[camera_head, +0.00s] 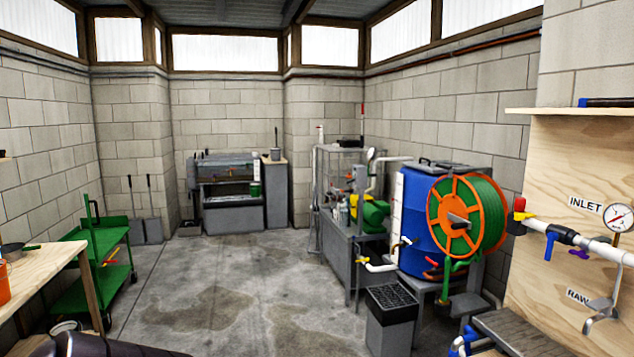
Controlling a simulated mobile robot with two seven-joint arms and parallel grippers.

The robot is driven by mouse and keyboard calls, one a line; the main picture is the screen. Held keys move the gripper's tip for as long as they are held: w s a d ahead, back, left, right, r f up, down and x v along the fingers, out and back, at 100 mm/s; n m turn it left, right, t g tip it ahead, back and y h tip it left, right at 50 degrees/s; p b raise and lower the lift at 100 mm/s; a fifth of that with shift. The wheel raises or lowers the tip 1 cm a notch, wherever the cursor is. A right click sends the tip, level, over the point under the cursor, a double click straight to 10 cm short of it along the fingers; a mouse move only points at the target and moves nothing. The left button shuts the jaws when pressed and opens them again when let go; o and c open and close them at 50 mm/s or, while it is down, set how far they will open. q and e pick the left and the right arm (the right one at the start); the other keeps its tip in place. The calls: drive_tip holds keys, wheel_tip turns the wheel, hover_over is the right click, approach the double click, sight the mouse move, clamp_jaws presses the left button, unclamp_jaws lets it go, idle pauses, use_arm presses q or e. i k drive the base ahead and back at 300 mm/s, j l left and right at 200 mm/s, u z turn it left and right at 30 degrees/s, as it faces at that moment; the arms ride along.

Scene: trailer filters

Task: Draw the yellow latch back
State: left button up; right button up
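I cannot make out a clear yellow latch. A small yellow piece (519,204) with red on top sits at the left end of the white pipe on the right-hand board. Another small yellow piece (362,260) is at the pipe outlet left of the blue barrel (418,222). These parts are too small to tell whether either is a latch. Neither of my grippers shows in the head view.
A wooden board (560,150) at right carries the white pipe (590,243) and a gauge (618,217). An orange-green hose reel (455,222) fronts the barrel. A grey bin (391,325) stands before it. A green cart (97,255) is left. The middle floor is clear.

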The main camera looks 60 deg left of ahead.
sight(518, 216)
drive_tip(key=i+j+u, duration=0.1)
drive_tip(key=j+u, duration=0.25)
drive_tip(key=u, duration=0.15)
drive_tip(key=i+j+u, duration=0.2)
drive_tip(key=u, duration=0.3)
drive_tip(key=i+j+u, duration=0.25)
drive_tip(key=i+j, duration=0.15)
drive_tip(key=i+j+u, duration=0.3)
drive_tip(key=i+j, duration=0.2)
drive_tip(key=i, duration=0.25)
drive_tip(key=i+j, duration=0.25)
drive_tip(key=i, duration=0.2)
drive_tip(key=i+j+u, duration=0.1)
drive_tip(key=i, duration=0.35)
drive_tip(key=i+j, duration=0.3)
drive_tip(key=i, duration=0.15)
drive_tip(key=z, duration=2.3)
